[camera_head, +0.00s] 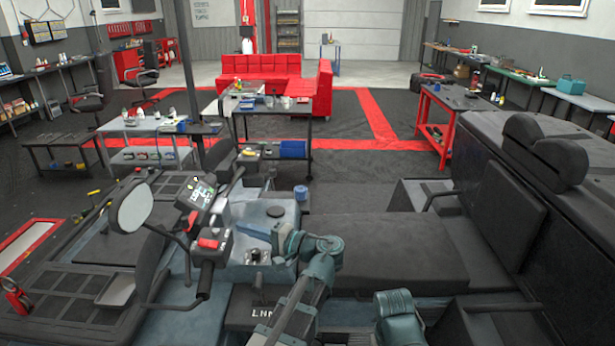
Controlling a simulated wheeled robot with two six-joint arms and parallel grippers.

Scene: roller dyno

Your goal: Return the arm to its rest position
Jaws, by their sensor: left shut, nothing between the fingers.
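My left arm (310,282) is grey-teal and rises from the bottom centre, then bends to the left. My left gripper (266,233) is shut and empty. It appears over the blue-grey body of a vehicle (240,272), just right of its handlebar controls (213,240); I cannot tell whether it touches the body. A teal joint of mine (398,312) shows at the bottom, right of centre. My right gripper is not in view.
A round mirror (132,207), a lit display (196,191) and a black handlebar grip (205,282) stand left of the gripper. A dark seat (385,246) lies to the right, with a bulky backrest (520,200) beyond. Workbenches and a red sofa (262,66) are farther back.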

